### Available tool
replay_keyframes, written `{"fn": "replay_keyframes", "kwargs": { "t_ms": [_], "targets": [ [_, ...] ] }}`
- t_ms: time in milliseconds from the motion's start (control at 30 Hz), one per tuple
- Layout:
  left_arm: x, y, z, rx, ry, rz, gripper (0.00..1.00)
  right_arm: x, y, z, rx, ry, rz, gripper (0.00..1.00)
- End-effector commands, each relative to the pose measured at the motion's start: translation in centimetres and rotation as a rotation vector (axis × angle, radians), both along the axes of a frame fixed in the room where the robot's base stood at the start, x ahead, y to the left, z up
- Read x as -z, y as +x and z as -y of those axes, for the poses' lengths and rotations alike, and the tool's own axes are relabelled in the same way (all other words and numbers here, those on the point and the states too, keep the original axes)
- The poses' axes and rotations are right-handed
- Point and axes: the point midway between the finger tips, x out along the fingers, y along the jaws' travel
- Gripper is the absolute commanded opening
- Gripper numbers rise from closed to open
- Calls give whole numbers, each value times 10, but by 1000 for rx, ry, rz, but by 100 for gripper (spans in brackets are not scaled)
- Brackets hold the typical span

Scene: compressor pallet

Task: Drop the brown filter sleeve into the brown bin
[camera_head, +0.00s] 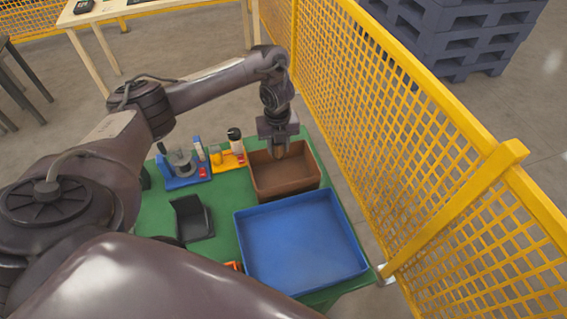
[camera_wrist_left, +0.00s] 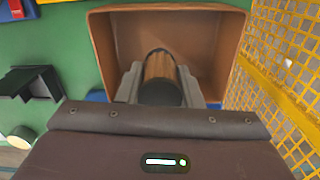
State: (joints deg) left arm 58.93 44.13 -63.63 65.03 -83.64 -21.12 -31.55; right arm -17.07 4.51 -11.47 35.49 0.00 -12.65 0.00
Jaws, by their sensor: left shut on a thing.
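The brown filter sleeve (camera_wrist_left: 160,66) is a small cylinder with a dark end, held between the fingers of my left gripper (camera_wrist_left: 160,85). In the head view my left gripper (camera_head: 278,150) points down over the brown bin (camera_head: 287,188), and the sleeve is hard to make out there. The brown bin is an open box on the green table; its inside also shows in the left wrist view (camera_wrist_left: 110,40) behind the sleeve and looks empty. How far the sleeve is above the bin floor I cannot tell. My right gripper is not in view.
A blue tray (camera_head: 300,243) stands in front of the bin, empty. A black angled holder (camera_head: 192,218), a blue fixture (camera_head: 184,177) and a yellow holder (camera_head: 229,161) stand on the green table (camera_head: 228,195). A yellow mesh fence (camera_head: 420,130) runs close along the right.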

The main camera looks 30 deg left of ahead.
Motion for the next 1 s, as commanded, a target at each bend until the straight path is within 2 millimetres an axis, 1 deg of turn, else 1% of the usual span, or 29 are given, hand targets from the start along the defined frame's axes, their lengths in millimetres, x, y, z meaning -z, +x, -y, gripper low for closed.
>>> {"fn": "replay_keyframes", "kwargs": {
  "t_ms": [200,233,400,433,667,733,833,1000],
  "targets": [
    [0,0,0,0,0,0,11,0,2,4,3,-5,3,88],
    [0,0,0,0,0,0,34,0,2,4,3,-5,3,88],
    [0,0,0,0,0,0,56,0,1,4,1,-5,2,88],
    [0,0,0,0,0,0,58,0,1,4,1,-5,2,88],
    [0,0,0,0,0,0,58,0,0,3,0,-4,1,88],
    [-4,1,0,1,0,1,58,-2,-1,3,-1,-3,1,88],
    [-18,2,-1,2,3,4,58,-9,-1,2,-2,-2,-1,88],
    [-49,2,-1,2,1,6,58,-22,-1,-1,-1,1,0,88]
  ]
}}
